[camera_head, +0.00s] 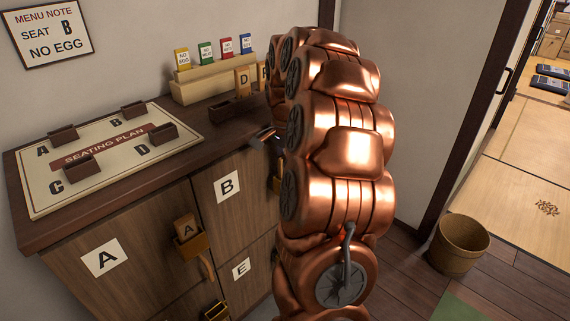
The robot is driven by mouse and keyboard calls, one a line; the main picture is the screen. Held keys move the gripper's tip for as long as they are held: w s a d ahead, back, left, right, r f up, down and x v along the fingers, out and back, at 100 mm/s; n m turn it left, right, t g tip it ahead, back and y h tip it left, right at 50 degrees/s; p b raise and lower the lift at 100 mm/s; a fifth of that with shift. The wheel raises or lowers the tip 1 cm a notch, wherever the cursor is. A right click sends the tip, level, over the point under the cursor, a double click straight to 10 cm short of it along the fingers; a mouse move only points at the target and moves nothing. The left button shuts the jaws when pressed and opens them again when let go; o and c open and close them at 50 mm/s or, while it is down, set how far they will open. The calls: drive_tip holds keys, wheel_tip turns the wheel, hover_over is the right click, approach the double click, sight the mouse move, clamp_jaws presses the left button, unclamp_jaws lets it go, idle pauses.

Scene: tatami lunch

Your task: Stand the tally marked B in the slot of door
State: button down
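Door B (227,215) of the wooden cabinet carries a white label B. Its slot holder (277,184) shows only as a sliver at the edge of my copper arm, so I cannot see what is in it. A small grey metal piece (263,135) beside my arm, above the cabinet's front edge, seems to be part of my gripper. The rest is hidden behind the arm, and so is anything it may hold. Tally A (186,228) stands in the holder (191,246) on door A (104,285).
On the cabinet top lie a seating plan board (50,196) with small brown blocks and a rack (213,83) of coloured cards. Door E (241,268) is below door B. A basket (458,244) stands on the floor at right.

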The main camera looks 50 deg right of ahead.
drive_tip(key=c, duration=1.1)
unclamp_jaws()
drive_tip(key=shift+o, duration=0.4)
drive_tip(key=o, duration=0.4)
drive_tip(key=shift+w+r, duration=0.1)
drive_tip(key=shift+r, duration=0.05)
drive_tip(key=shift+c, duration=0.3)
drive_tip(key=shift+r, duration=0.4)
drive_tip(key=shift+r+p, duration=1)
drive_tip(key=shift+r, duration=2.05)
drive_tip(key=shift+c, duration=0.3)
